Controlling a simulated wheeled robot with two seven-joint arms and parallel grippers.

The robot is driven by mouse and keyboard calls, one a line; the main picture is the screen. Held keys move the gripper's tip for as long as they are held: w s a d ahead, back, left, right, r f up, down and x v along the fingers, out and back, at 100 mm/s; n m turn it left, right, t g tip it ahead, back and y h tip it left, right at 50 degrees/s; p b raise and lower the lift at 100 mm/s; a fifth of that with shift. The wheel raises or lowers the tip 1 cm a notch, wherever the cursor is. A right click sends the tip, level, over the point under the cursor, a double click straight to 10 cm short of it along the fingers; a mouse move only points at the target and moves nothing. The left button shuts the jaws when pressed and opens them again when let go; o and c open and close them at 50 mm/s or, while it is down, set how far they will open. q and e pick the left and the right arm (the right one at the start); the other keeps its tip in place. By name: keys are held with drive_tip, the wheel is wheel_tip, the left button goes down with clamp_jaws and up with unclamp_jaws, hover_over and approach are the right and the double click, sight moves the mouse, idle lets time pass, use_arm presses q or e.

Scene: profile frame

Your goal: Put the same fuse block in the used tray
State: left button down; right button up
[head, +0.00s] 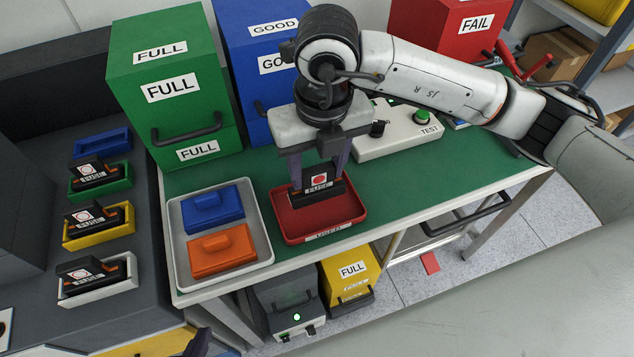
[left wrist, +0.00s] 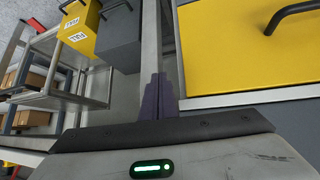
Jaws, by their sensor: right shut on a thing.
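The fuse block (head: 319,194), black with a white label and red mark, is between the fingers of my right gripper (head: 319,172). My right gripper is shut on it and points down into the red used tray (head: 290,233). The block is upright within the tray's outline; I cannot tell whether it touches the floor.
Similar fuse blocks sit in the green (head: 100,188), yellow (head: 99,234) and white (head: 97,288) holders; the blue holder (head: 102,143) is empty. A grey tray (head: 177,243) with blue and orange pieces is left of the red tray. A tester (head: 405,135) stands behind.

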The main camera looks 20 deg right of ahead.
sight(317, 184)
wheel_tip(317, 184, down, 4)
drive_tip(key=shift+r, duration=0.15)
drive_tip(key=shift+f, duration=0.25)
drive_tip(key=shift+f, duration=0.1)
drive_tip(key=o, duration=0.6)
drive_tip(key=shift+f, duration=0.1)
drive_tip(key=o, duration=0.5)
